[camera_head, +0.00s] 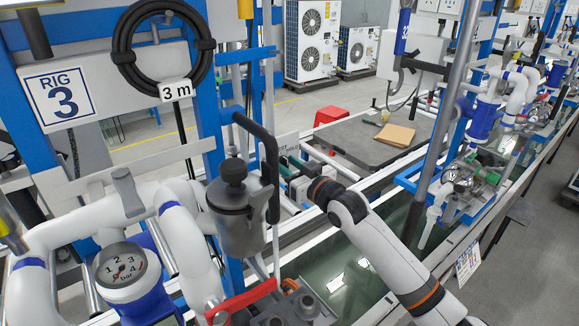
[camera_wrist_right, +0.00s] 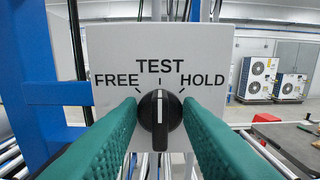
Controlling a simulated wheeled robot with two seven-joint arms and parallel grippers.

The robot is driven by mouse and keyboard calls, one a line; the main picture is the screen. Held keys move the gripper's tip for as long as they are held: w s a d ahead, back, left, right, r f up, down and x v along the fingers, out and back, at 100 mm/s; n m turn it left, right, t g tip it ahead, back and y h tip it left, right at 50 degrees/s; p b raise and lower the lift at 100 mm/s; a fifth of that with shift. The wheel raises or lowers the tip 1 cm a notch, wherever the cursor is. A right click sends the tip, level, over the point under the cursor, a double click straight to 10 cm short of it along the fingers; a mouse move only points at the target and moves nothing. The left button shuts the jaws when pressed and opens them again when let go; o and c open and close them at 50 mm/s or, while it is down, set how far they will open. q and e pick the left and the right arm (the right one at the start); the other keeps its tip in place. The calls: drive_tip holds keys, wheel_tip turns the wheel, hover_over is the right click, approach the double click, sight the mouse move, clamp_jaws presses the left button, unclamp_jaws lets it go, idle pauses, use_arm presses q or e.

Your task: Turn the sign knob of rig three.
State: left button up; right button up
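The sign knob (camera_wrist_right: 160,120) is black with a white pointer line, on a white panel (camera_wrist_right: 210,60) marked FREE, TEST and HOLD. The line points straight up at TEST. My right gripper's green fingers (camera_wrist_right: 160,112) are on either side of the knob in the wrist view, spread apart. I cannot tell whether they touch it. In the head view my right gripper (camera_head: 294,178) is behind the grey pump-like body, partly hidden; the knob is hidden there. The RIG 3 plate (camera_head: 60,95) is at upper left. My left gripper is not in view.
A grey metal body with a black cap (camera_head: 236,195) and a black curved handle stand left of my right gripper. A dark table (camera_head: 350,140) lies beyond.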

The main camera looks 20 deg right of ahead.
drive_tip(key=shift+s, duration=0.2)
drive_tip(key=b+v, duration=0.6)
drive_tip(key=v, duration=0.5)
drive_tip(key=shift+s+d, duration=0.15)
drive_tip(key=shift+s, duration=0.2)
